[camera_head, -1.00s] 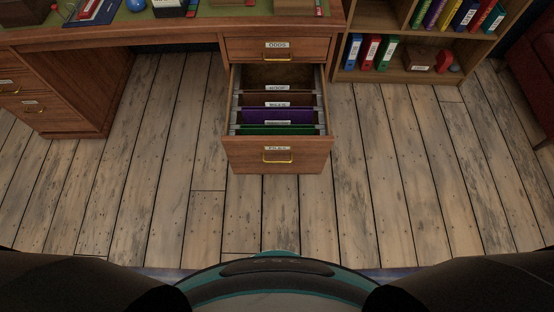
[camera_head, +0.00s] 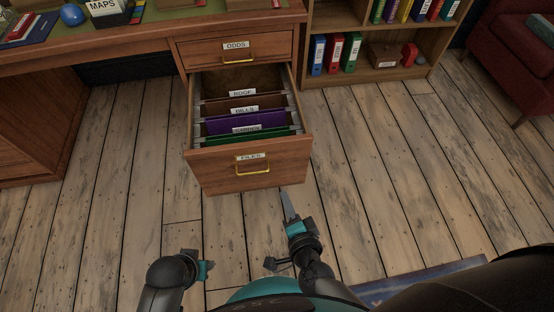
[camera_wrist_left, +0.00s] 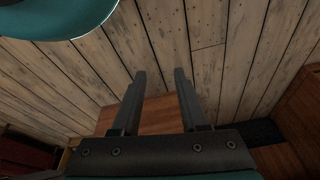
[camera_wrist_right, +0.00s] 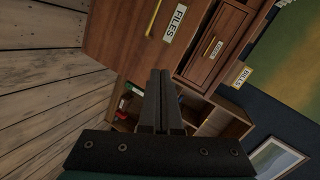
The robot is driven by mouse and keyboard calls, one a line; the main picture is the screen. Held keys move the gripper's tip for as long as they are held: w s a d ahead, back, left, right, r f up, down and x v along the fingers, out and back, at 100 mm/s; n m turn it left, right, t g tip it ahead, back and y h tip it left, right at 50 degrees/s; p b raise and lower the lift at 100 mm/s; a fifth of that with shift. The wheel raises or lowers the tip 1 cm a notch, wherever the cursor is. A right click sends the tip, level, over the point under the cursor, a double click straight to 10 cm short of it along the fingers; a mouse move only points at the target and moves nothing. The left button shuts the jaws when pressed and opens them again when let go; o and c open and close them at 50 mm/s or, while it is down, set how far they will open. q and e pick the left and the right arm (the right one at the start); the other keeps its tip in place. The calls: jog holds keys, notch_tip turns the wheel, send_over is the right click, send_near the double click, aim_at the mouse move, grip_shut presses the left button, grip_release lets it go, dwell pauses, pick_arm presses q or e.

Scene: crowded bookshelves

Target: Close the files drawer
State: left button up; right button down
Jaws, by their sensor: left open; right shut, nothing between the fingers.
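The files drawer (camera_head: 248,172) is pulled far out of the wooden desk, with a FILES label and a brass handle (camera_head: 253,170) on its front. Hanging folders (camera_head: 245,122) show inside. My right gripper (camera_head: 288,204) is shut and empty, just in front of the drawer front's lower right part; whether it touches cannot be told. In the right wrist view its closed fingers (camera_wrist_right: 161,98) are below the FILES label (camera_wrist_right: 175,24). My left gripper is lower left in the head view, mostly hidden; the left wrist view shows its fingers (camera_wrist_left: 158,95) apart and empty, before reddish wood.
The shut ODDS drawer (camera_head: 237,50) is directly above. A bookshelf (camera_head: 385,72) with binders stands to the right, and a red armchair (camera_head: 510,60) at the far right. The plank floor (camera_head: 390,180) is clear right of the drawer.

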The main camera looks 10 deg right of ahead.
jog(key=w+r+m+b, duration=0.1)
jog(key=r+m, duration=0.1)
jog(key=m, duration=0.1)
jog(key=m+t+h+b, duration=0.1)
jog(key=m+b, duration=0.1)
jog(key=b, duration=0.3)
send_near(275, 143)
jog(key=x, duration=0.5)
jog(key=shift+w+f, duration=0.25)
jog(key=shift+f, duration=0.2)
pick_arm(q)
notch_tip(275, 143, up, 12)
jog(key=w+t, duration=0.2)
jog(key=shift+d+f, duration=0.15)
jog(key=shift+d, duration=0.1)
pick_arm(e)
jog(key=shift+w, duration=0.5)
pick_arm(q)
jog(key=shift+w, duration=0.1)
pick_arm(e)
jog(key=shift+r, duration=0.1)
